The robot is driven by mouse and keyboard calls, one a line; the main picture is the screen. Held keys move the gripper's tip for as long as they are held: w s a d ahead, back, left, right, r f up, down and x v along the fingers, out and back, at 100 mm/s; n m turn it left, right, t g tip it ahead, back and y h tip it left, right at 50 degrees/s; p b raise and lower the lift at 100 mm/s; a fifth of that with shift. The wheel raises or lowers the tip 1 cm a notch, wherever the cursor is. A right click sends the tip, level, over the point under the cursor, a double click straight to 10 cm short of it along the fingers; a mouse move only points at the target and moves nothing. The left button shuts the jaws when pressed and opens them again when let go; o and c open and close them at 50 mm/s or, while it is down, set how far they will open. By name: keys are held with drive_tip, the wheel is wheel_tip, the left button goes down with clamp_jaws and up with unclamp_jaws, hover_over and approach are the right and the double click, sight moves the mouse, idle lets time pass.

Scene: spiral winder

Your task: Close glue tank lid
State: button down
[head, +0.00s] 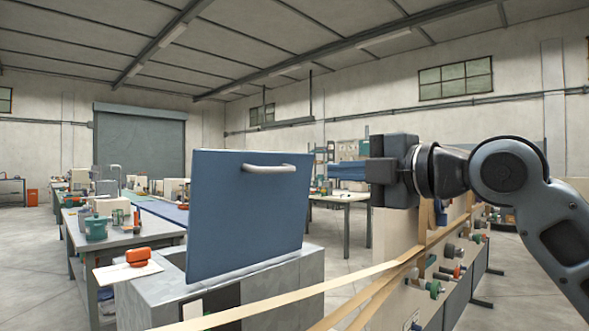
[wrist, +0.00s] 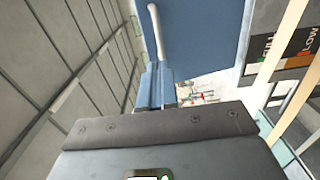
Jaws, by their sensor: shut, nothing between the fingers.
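The glue tank lid (head: 248,225) is a blue panel standing raised, nearly upright, on the grey tank (head: 275,280). A pale bar handle (head: 268,168) sits near its top edge. My gripper (head: 332,172) is shut and empty, to the right of the lid at about handle height. In the wrist view the gripper's blue fingers (wrist: 156,88) are together, the lid (wrist: 208,35) fills the upper middle, and the handle (wrist: 157,32) lies just beyond the fingertips. I cannot tell whether they touch. Most of the tank opening is hidden behind the lid.
Tan paper strips (head: 300,297) run across the front right of the tank. A spool rack (head: 440,285) stands at right below my arm. An orange object (head: 139,257) lies on a white sheet at the tank's left. Workbenches (head: 125,238) stand behind at left.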

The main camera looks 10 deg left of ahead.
sight(279, 170)
drive_tip(key=p+x, duration=0.2)
drive_tip(key=x, duration=0.9)
drive_tip(key=shift+w+a, duration=0.2)
drive_tip(key=shift+a, duration=0.15)
